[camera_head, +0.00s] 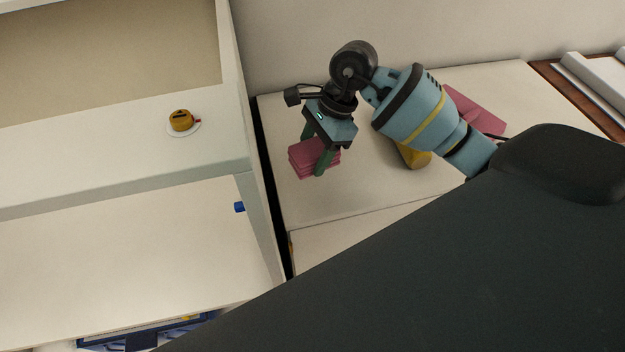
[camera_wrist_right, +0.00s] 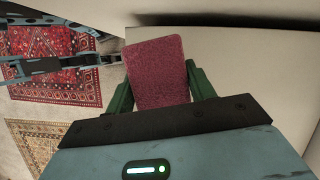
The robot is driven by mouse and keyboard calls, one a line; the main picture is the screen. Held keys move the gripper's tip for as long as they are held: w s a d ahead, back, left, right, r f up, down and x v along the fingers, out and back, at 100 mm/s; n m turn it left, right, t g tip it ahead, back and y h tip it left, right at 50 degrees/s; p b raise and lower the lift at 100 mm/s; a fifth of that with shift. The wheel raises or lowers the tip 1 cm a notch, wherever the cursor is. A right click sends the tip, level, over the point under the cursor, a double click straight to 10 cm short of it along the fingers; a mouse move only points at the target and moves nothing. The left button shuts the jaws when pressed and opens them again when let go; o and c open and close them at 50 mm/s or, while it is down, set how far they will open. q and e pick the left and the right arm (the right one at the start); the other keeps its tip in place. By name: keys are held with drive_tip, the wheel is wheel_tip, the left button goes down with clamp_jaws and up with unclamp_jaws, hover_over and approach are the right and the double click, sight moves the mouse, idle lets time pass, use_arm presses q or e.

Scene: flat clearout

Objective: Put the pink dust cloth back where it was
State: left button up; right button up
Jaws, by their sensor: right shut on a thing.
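The pink dust cloth (camera_head: 301,159) is a folded, layered pad between the green fingers of my right gripper (camera_head: 315,150). In the right wrist view the cloth (camera_wrist_right: 157,70) fills the gap between the two fingers (camera_wrist_right: 161,92), so the gripper is shut on it. The cloth is over the left part of the pale cabinet top (camera_head: 350,200); I cannot tell whether it touches that top. A second pink thing (camera_head: 477,108) lies farther right on the same top, partly hidden behind my right arm. My left gripper is not seen in the head view.
A yellow object (camera_head: 413,157) stands under my right forearm, partly hidden. A white shelf unit (camera_head: 100,165) is on the left, with a small yellow-brown item (camera_head: 180,120) on a white saucer (camera_head: 196,128). White books (camera_head: 595,80) lie at far right. The cabinet top's front is clear.

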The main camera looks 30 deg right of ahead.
drive_tip(key=m, duration=0.1)
drive_tip(key=w+d+r+m+t, duration=0.1)
drive_tip(key=shift+w+r+m, duration=0.1)
drive_tip(key=shift+w+m, duration=0.15)
drive_tip(key=shift+m, duration=0.05)
hover_over(309, 183)
drive_tip(key=d, duration=0.1)
drive_tip(key=shift+d+f, duration=0.2)
drive_tip(key=shift+f, duration=3)
drive_tip(key=shift+f, duration=1.8)
drive_tip(key=shift+s+f, duration=0.1)
drive_tip(key=shift+f, duration=0.05)
drive_tip(key=o, duration=1)
drive_tip(key=shift+c, duration=0.2)
